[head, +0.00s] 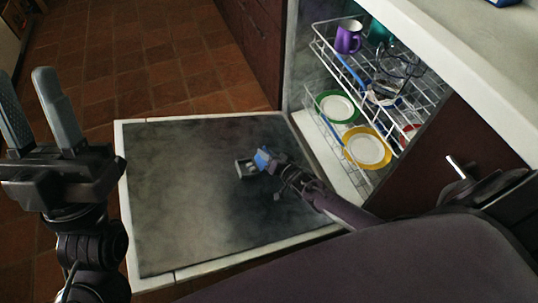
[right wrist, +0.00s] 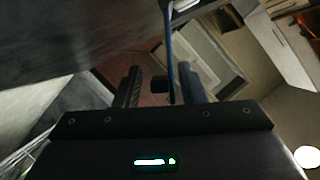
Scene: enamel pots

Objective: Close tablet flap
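The tablet dispenser (head: 245,168) is a small grey box set in the dark inner face of the lowered dishwasher door (head: 185,190). Its blue flap (head: 262,157) stands up, open, at the box's right side. In the right wrist view the flap (right wrist: 170,55) shows edge-on as a thin blue strip. My right gripper (head: 277,164) is right beside the flap, its tips partly hidden in the head view. In the wrist view its two fingers (right wrist: 158,84) are apart, with the strip between them, nearer the right finger; contact is unclear. My left gripper (head: 28,80) is open and empty, at the far left.
The dishwasher's wire racks (head: 330,60) hold a purple mug (head: 348,37), a green-rimmed plate (head: 337,107) and a yellow-rimmed plate (head: 366,149). A pale counter (head: 470,45) overhangs at the upper right. The tiled floor (head: 150,60) beyond the door is clear.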

